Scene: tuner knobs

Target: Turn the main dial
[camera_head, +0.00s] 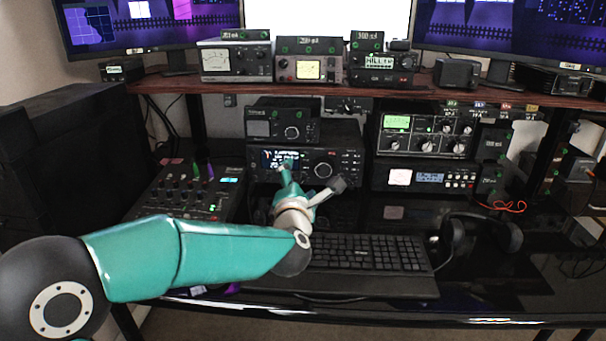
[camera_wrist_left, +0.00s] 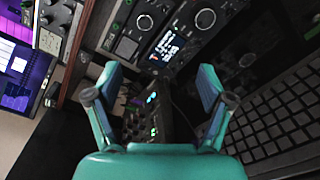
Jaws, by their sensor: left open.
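The main dial (camera_head: 323,170) is a round dark knob with a pale ring on the front of the black radio (camera_head: 262,178) in the middle of the desk. In the left wrist view the main dial (camera_wrist_left: 205,18) shows near the top, beside the lit display (camera_wrist_left: 165,45). My left gripper (camera_head: 312,182) is open and empty in front of the radio, just below the dial in the head view. Its two fingers also show spread apart in the left wrist view (camera_wrist_left: 160,85), with the dial beyond the fingertips and not between them. My right gripper is not in view.
A smaller radio (camera_head: 283,128) sits on top of the black radio. Headphones (camera_head: 480,235) and more radio units (camera_head: 425,135) are to the right. A shelf (camera_head: 420,90) runs above.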

